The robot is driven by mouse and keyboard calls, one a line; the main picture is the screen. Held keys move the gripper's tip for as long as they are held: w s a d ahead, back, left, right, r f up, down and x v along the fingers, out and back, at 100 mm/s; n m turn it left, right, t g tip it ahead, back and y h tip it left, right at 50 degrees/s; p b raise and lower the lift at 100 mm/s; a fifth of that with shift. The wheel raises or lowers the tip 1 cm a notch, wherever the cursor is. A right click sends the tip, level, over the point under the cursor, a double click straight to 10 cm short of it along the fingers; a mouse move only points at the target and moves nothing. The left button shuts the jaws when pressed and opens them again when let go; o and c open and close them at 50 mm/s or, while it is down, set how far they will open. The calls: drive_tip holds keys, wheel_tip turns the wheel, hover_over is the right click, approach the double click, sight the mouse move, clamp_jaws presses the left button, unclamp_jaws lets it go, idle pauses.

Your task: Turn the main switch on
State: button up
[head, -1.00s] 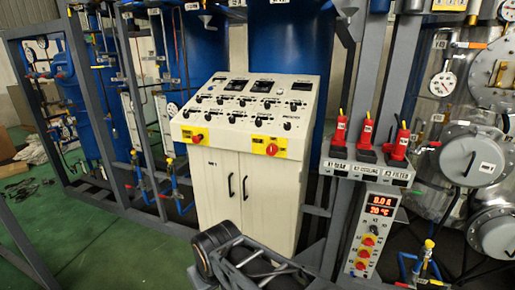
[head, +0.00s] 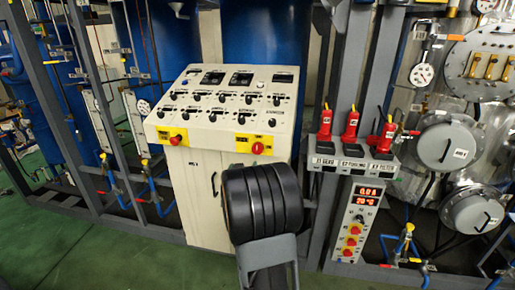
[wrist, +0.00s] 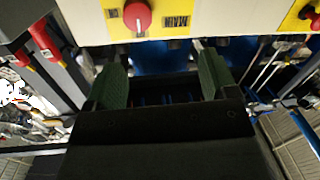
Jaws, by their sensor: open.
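The main switch is a red rotary knob (head: 257,148) on a yellow plate, on the front edge of the cream control panel (head: 205,140). In the wrist view the red knob (wrist: 137,17) is at the top edge, beside an upside-down MAIN label (wrist: 177,21). My gripper (wrist: 160,78) is open and empty, its two green fingers apart below the panel edge in that picture. The knob is beyond the fingertips, not between them. In the head view my dark arm hides the gripper. The knob's exact setting is too small to tell.
Another yellow plate with a red button (head: 176,140) is left of the main switch; it shows at the wrist view's right (wrist: 306,13). Several small knobs cover the sloped panel. Red handles (head: 350,125) and a digital display unit (head: 360,222) stand to the right. Green floor is open at front left.

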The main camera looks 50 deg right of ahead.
sight(257, 149)
drive_tip(key=shift+m+g+h, duration=0.3)
drive_tip(key=shift+g+h, duration=0.2)
drive_tip(key=shift+h, duration=0.4)
drive_tip(key=p+x, duration=0.1)
drive_tip(key=x, duration=0.4)
drive_tip(key=s+d+p+x, duration=0.1)
drive_tip(key=x, duration=0.4)
drive_tip(key=s+p+x, duration=0.1)
drive_tip(key=x, duration=0.4)
drive_tip(key=shift+w+d+r+p, duration=0.1)
drive_tip(key=shift+d+p, duration=0.15)
drive_tip(key=shift+p, duration=0.1)
drive_tip(key=shift+c, duration=0.4)
